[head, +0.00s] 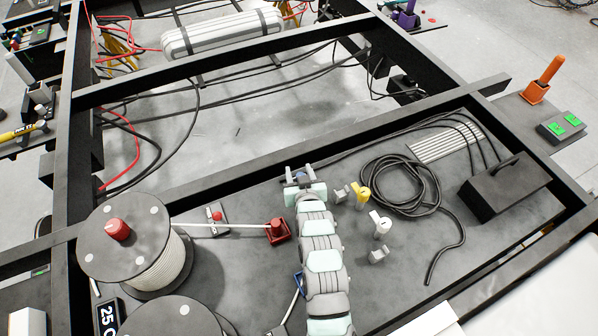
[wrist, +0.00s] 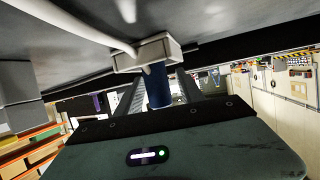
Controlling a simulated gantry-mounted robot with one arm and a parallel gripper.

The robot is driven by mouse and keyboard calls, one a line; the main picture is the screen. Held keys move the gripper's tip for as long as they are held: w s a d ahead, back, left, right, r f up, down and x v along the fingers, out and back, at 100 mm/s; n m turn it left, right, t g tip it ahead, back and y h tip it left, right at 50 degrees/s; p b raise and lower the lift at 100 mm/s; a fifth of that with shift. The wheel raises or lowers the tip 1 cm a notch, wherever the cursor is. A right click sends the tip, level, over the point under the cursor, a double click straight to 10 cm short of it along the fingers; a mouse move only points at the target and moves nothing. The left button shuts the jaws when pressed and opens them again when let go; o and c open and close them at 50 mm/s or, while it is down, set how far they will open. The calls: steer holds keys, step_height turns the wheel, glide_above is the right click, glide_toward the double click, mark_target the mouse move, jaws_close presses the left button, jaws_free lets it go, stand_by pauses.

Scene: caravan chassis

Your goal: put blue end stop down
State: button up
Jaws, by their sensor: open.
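The blue end stop (wrist: 158,88) shows in the wrist view as a blue cylinder between the two fingers of my gripper (wrist: 160,92). A pale grey square block (wrist: 147,55) sits right against its far end. In the head view my gripper (head: 298,172) is over the chassis floor near the cross beam, and a small bit of the blue end stop (head: 300,174) shows between the fingers. The fingers are open, with the end stop between them. Whether a finger touches it cannot be told. My arm hides part of the floor below.
A yellow piece (head: 361,192), a white piece (head: 380,224) and small grey blocks (head: 378,256) stand right of my arm. A red holder (head: 278,231) is to its left, near cable reels (head: 130,240). A blue holder (head: 298,284) is partly hidden. Coiled black cable (head: 400,185) lies right.

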steer(key=p+v, duration=0.2)
steer(key=v, duration=1)
steer(key=shift+r, duration=0.15)
